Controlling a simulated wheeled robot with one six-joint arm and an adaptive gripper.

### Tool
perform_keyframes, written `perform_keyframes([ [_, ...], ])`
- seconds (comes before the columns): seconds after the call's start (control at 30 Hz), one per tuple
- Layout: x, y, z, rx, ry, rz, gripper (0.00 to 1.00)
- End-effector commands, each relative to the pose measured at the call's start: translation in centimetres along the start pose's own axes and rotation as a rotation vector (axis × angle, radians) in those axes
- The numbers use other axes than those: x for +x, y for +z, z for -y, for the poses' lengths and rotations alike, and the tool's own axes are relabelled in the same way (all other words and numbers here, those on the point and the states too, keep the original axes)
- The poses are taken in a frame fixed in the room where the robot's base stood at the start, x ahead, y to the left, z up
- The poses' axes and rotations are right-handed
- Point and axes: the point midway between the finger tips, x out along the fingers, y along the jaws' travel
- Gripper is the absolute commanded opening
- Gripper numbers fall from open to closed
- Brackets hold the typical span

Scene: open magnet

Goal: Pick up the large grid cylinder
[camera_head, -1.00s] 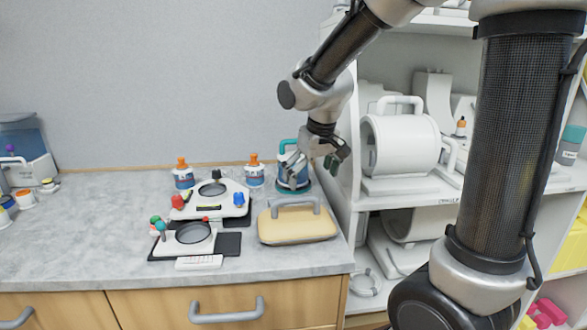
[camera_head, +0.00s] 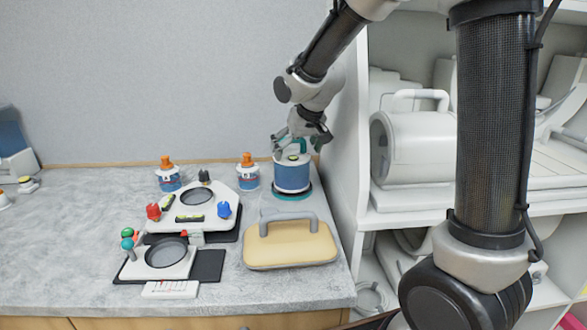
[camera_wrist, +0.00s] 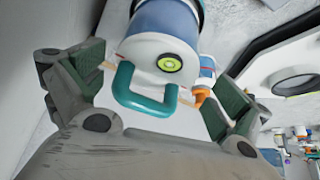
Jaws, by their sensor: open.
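A large blue cylinder (camera_head: 292,176) with a white top and a teal base ring stands upright at the back right of the counter. It seems to be the large grid cylinder, though I can make out no grid on it. My gripper (camera_head: 303,143) is open just above its top and hides part of it. In the wrist view, the cylinder's white top (camera_wrist: 140,48) shows a green round spot and a teal handle (camera_wrist: 145,92). The handle lies between my two spread fingers (camera_wrist: 152,95), apart from both pads.
Two small orange-capped bottles (camera_head: 168,175) (camera_head: 247,174) stand left of the cylinder. A yellow board with a grey handle (camera_head: 290,246) lies in front. White devices with coloured knobs (camera_head: 205,200) sit left. The shelf's side wall (camera_head: 345,150) is close on the right.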

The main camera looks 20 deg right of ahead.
Motion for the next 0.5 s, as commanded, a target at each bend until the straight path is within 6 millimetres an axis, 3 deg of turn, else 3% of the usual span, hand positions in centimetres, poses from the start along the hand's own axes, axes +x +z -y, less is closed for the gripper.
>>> perform_keyframes([
  [0.3,4.7,-0.3,-0.2,0.001,0.000,0.003,1.00],
  [0.5,5.9,-0.4,-0.2,0.001,-0.001,0.000,1.00],
])
